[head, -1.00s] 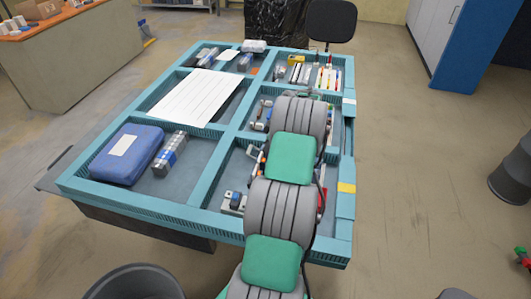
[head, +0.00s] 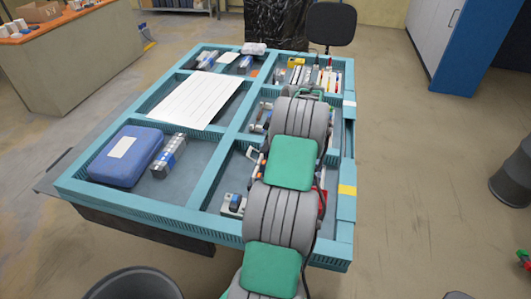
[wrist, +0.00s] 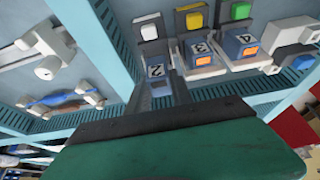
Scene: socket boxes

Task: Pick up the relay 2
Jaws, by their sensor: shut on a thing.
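In the wrist view, relay 2 (wrist: 157,72), a small dark blue block with a white label reading 2, is between the two fingers of my gripper (wrist: 160,82). The fingers are shut on it. Its lower part is hidden by the fingers, so I cannot tell whether it is clear of the surface below. Relay 3 (wrist: 200,52) and relay 4 (wrist: 242,46), blue with orange windows, stand to its right on white bases. In the head view my arm covers my gripper and the relay.
Yellow (wrist: 194,21) and green (wrist: 240,11) buttons on grey blocks stand beyond the relays. Teal compartment walls (wrist: 115,45) run close on the left. The head view shows a blue case (head: 126,156) in the left front compartment and a white sheet (head: 190,101) behind it.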

